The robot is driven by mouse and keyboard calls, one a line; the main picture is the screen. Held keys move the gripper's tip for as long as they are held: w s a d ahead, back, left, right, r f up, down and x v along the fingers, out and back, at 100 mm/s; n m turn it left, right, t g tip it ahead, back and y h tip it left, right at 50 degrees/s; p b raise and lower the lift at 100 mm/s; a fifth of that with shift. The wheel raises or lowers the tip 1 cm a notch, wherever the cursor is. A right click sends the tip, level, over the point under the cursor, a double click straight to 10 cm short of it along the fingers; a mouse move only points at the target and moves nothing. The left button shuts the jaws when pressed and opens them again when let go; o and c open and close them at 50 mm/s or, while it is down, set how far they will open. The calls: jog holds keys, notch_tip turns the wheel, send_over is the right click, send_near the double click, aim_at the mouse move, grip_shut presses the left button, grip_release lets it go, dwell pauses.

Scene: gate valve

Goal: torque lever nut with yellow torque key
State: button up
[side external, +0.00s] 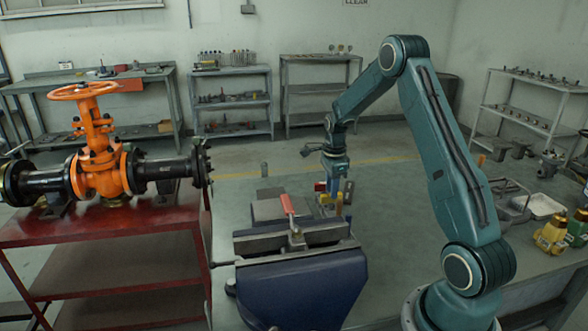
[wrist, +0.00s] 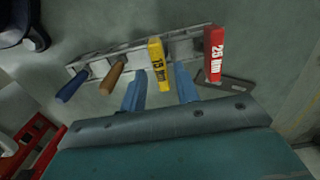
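The yellow torque key (wrist: 159,65) stands in a metal rack (wrist: 190,48) in the wrist view, its handle marked with a number. My gripper (wrist: 160,80) is open, with one blue finger on each side of the yellow handle and a visible gap on both sides. In the side view my gripper (side external: 335,180) points down over the rack area on the bench, and the keys there are small and partly hidden. A red-handled lever (side external: 287,205) sits on the vise (side external: 300,270); its nut is too small to make out clearly.
A red key marked 25 Nm (wrist: 214,55), a brown-handled key (wrist: 113,75) and a blue-handled key (wrist: 72,86) share the rack. The orange gate valve (side external: 100,170) stands on a red table at left. Bench surface (side external: 390,205) right of the rack is clear.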

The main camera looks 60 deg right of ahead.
jog(key=shift+f, duration=1.1)
grip_shut()
jog(key=shift+r, duration=0.2)
jog(key=shift+r, duration=2.85)
